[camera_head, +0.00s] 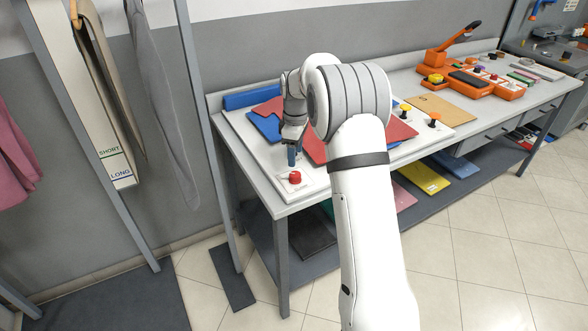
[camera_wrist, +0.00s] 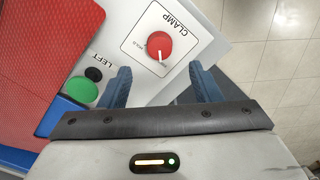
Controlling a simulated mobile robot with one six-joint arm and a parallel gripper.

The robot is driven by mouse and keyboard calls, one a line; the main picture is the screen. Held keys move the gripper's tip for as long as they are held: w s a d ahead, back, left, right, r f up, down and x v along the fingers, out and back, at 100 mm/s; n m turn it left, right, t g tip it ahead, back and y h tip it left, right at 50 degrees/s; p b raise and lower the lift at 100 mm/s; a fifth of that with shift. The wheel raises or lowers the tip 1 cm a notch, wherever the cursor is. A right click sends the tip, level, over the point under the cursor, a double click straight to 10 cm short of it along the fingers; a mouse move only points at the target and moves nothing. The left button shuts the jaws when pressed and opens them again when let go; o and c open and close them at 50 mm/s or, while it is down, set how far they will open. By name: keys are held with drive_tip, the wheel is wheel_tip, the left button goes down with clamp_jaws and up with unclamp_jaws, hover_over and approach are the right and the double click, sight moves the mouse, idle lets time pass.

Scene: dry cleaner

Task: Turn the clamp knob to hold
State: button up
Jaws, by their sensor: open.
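The clamp knob (camera_wrist: 159,45) is a round red knob with a white pointer line, on a white plate marked CLAMP in the wrist view. Small lettering beside it is partly legible. In the head view the red knob (camera_head: 295,177) sits at the near left corner of the white board. My gripper (camera_wrist: 160,85) is open, with its two blue fingers apart and nothing between them. The knob lies ahead of the fingertips, between their lines, and is not touched. In the head view my gripper (camera_head: 292,158) is just behind and above the knob.
A green button (camera_wrist: 83,92) and a black one (camera_wrist: 93,74) sit beside the left finger, near the word LEFT. Red and blue pads lie on the white board (camera_head: 238,117). An orange press (camera_head: 470,80) stands farther right on the table. Hanging garments are at left.

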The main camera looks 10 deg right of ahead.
sight(295, 174)
wheel_tip(295, 174, down, 8)
drive_tip(key=shift+w+r+p, duration=0.1)
drive_tip(key=shift+p, duration=0.4)
drive_tip(key=c, duration=1)
